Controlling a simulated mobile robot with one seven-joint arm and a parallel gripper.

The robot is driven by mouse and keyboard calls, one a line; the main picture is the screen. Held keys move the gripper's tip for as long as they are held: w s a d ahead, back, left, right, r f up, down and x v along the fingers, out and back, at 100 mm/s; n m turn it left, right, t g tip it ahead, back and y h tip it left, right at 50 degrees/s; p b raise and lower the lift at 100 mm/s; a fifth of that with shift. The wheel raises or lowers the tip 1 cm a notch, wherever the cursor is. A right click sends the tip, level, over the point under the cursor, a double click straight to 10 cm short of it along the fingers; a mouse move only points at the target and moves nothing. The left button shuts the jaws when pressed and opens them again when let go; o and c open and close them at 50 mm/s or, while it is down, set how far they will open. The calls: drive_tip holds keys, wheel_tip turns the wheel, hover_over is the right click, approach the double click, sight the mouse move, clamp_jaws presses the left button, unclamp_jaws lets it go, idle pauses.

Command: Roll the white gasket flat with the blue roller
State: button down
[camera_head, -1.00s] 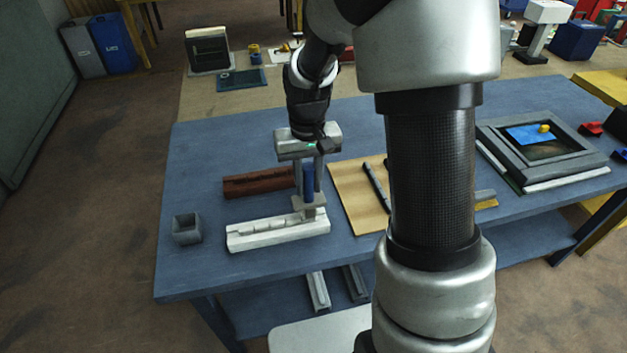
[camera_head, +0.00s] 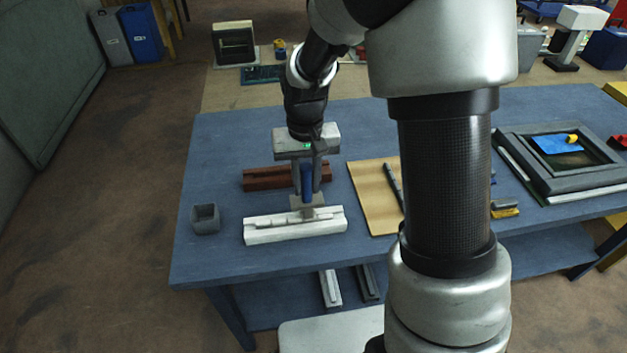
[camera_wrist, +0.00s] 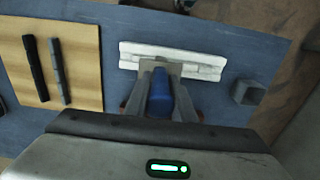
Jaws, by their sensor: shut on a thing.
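The blue roller (camera_head: 307,184) is held upright between the fingers of my gripper (camera_head: 307,188), which is shut on its blue handle. The roller also shows in the wrist view (camera_wrist: 160,98), with its grey lower end over the white block. The white block (camera_head: 294,226) lies on the blue table, with a long pale strip along its top. This strip looks like the white gasket (camera_head: 275,221); it also shows in the wrist view (camera_wrist: 195,68). The roller's lower end is at the strip near the block's middle to right part. I cannot tell whether it touches.
A reddish-brown block (camera_head: 262,178) lies behind the white block. A small grey open box (camera_head: 205,219) stands to the left. A tan board (camera_head: 372,205) with dark bars lies to the right. A grey frame (camera_head: 560,165) is at the far right of the blue table (camera_head: 215,262).

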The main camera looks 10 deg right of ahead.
idle(0.4)
drive_tip(key=a, duration=0.6)
drive_tip(key=shift+a, duration=0.2)
idle(0.6)
drive_tip(key=shift+a, duration=0.1)
idle(0.4)
drive_tip(key=a, duration=0.6)
idle(0.7)
drive_tip(key=shift+a, duration=0.1)
